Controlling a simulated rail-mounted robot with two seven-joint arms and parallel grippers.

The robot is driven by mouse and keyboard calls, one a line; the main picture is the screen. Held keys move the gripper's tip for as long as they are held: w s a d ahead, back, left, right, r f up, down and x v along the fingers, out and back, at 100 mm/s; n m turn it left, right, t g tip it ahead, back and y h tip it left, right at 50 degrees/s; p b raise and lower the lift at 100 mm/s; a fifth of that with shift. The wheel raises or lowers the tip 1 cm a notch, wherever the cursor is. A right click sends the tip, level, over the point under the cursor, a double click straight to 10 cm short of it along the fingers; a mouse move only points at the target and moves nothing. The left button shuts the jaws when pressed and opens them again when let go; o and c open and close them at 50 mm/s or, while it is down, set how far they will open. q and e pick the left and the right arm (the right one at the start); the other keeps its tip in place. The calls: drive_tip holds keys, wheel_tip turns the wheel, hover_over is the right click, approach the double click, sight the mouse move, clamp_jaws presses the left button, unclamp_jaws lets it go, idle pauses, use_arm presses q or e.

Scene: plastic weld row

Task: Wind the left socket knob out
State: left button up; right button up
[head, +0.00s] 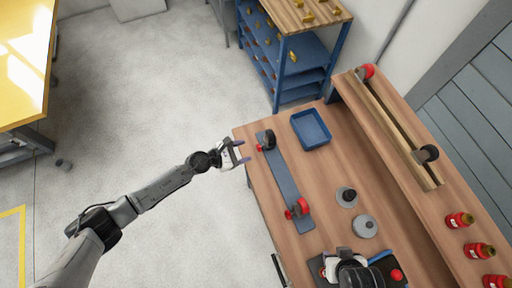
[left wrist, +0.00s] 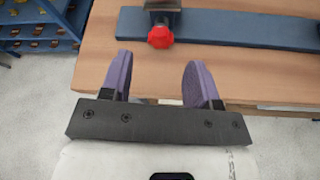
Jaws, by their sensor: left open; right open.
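A blue bar (head: 283,178) lies on the wooden bench with a dark socket (head: 269,140) at its far end and a red one (head: 298,209) at its near end. The far socket's small red knob (head: 260,148) faces my left gripper (head: 243,152), which is open and empty at the bench's left edge. In the left wrist view the red knob (left wrist: 161,37) sits ahead of the purple fingertips (left wrist: 158,75), apart from them, with the bar (left wrist: 245,29) behind it. My right gripper (head: 345,262) is low in the head view, above the bench; its fingers are partly hidden.
A blue tray (head: 311,129) is beside the bar. Two grey round pieces (head: 365,227) (head: 346,197) lie on the bench. A raised wooden rail (head: 395,130) and several red bottles (head: 460,220) are at the right. A blue shelf (head: 300,75) stands behind; open floor lies left.

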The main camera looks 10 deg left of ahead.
sight(257, 148)
use_arm(q)
drive_tip(key=shift+b+x, duration=0.5)
drive_tip(key=shift+x, duration=2.5)
use_arm(e)
drive_tip(key=shift+s+d+f, duration=0.1)
drive_tip(key=shift+d+f, duration=0.1)
drive_tip(key=shift+f, duration=0.4)
use_arm(q)
drive_tip(key=shift+c, duration=0.4)
use_arm(e)
drive_tip(key=shift+a, duration=0.1)
use_arm(q)
drive_tip(key=c, duration=0.8)
drive_tip(key=shift+w+f+n+g+h+b, duration=0.1)
drive_tip(key=shift+n+g+h+b, duration=0.4)
drive_tip(key=shift+n, duration=0.5)
drive_tip(key=shift+c, duration=0.3)
use_arm(e)
drive_tip(key=shift+f, duration=0.5)
use_arm(q)
drive_tip(key=shift+a+n+g+b, duration=0.1)
drive_tip(key=shift+n+g+b, duration=0.45)
drive_tip(key=shift+n, duration=0.25)
use_arm(e)
drive_tip(key=shift+f, duration=0.45)
use_arm(q)
drive_tip(key=o, duration=0.9)
drive_tip(key=shift+h, duration=0.3)
